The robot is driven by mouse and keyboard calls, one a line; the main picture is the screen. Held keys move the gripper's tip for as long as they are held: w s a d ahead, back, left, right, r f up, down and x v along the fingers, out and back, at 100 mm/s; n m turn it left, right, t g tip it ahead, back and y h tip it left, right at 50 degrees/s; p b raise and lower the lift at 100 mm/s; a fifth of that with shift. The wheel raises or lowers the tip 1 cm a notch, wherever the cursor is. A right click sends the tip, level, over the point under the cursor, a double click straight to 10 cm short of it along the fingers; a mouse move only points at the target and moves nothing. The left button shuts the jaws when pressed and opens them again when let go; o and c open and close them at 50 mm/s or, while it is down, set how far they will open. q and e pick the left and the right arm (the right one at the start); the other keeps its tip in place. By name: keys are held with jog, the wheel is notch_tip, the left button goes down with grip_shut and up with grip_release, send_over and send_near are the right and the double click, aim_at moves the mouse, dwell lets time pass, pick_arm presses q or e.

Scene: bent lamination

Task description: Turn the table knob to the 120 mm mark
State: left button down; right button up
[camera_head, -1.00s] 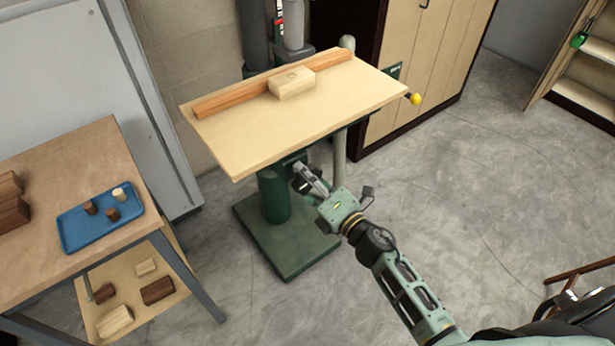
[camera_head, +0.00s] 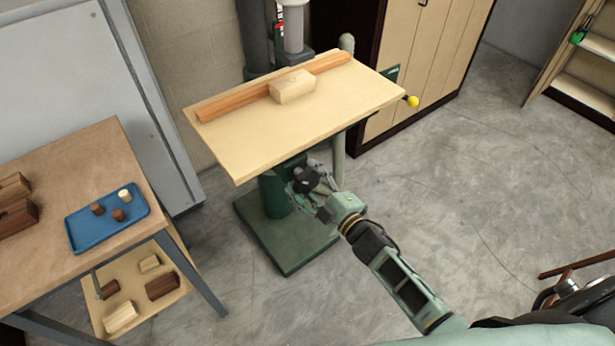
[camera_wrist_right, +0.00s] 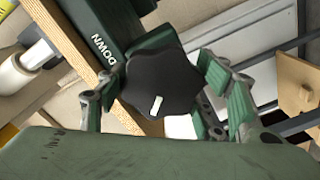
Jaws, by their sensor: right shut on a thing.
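The table knob (camera_wrist_right: 168,84) is a dark lobed knob with a white pointer mark, seen large in the right wrist view. It sits on a green housing (camera_wrist_right: 125,40) that reads "DOWN". My right gripper (camera_wrist_right: 157,78) has a finger on either side of the knob and is shut on it. In the head view my right gripper (camera_head: 304,184) is below the front edge of the drill press table (camera_head: 240,135), and the knob shows as a dark shape there. No 120 mm mark is readable in either view. My left gripper is not in view.
A wooden fence (camera_head: 235,100) and a pale block (camera_head: 293,86) lie on the table. A bench with a blue tray (camera_head: 82,240) stands at the left. The floor at the right is mostly clear.

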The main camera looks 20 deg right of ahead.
jog(key=shift+w+d+r+m+p, duration=0.15)
jog(key=shift+r+m, duration=0.1)
jog(key=shift+m, duration=0.4)
jog(key=shift+w+a+r+m+p, duration=0.1)
jog(key=shift+r+m+p, duration=0.1)
jog(key=shift+m, duration=0.5)
jog(key=shift+w+d+r+m+p, duration=0.1)
jog(key=shift+r+m, duration=0.15)
jog(key=shift+m, duration=0.4)
jog(key=o, duration=0.9)
jog(key=shift+c, duration=0.2)
jog(key=shift+o, duration=1.3)
jog(key=shift+f, duration=0.15)
jog(key=shift+s+f, duration=0.2)
jog(key=shift+s, duration=0.05)
